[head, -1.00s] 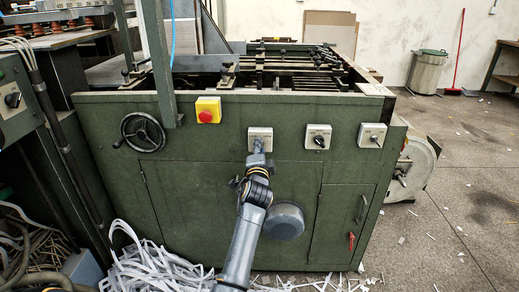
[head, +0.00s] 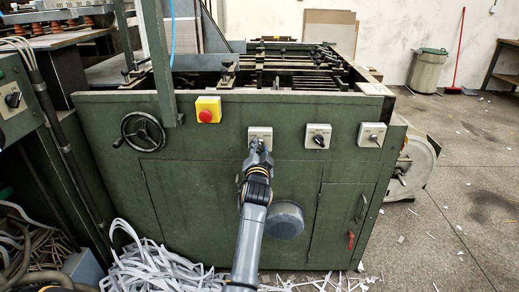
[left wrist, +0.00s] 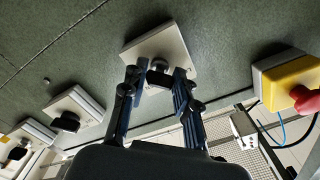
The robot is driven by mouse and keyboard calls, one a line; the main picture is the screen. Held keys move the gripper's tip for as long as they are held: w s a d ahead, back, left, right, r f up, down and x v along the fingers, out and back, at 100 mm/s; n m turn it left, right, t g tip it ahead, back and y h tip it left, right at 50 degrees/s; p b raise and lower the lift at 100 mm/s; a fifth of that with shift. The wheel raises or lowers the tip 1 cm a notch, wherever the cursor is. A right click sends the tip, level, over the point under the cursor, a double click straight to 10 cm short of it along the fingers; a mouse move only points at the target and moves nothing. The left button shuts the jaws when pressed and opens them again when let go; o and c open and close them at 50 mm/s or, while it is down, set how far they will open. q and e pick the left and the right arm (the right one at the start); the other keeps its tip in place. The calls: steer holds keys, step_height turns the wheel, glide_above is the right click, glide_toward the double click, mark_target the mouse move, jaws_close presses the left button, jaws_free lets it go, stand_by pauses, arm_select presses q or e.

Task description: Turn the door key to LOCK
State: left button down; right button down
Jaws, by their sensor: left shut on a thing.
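The left of three pale switch plates (head: 260,130) is on the green machine front; it also shows at the top of the left wrist view (left wrist: 160,42). A small black knob or key (left wrist: 158,75) stands out from it. My left gripper (head: 258,147) is in front of this plate. In the left wrist view its two fingers (left wrist: 156,82) are on either side of the black knob, shut on it. The fingers partly hide the knob, and its marks cannot be read. My right gripper is not in view.
A yellow box with a red button (head: 207,110) sits left of the plate. Two more switches, a middle one (head: 319,137) and a right one (head: 371,135), are to the right. A handwheel (head: 143,132) is farther left. Paper strips (head: 150,265) lie on the floor.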

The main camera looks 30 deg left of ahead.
mark_target(259, 147)
arm_select(q)
steer(key=shift+f, duration=0.1)
steer(key=c, duration=1)
jaws_free()
step_height(259, 147, up, 10)
steer(key=shift+r, duration=0.1)
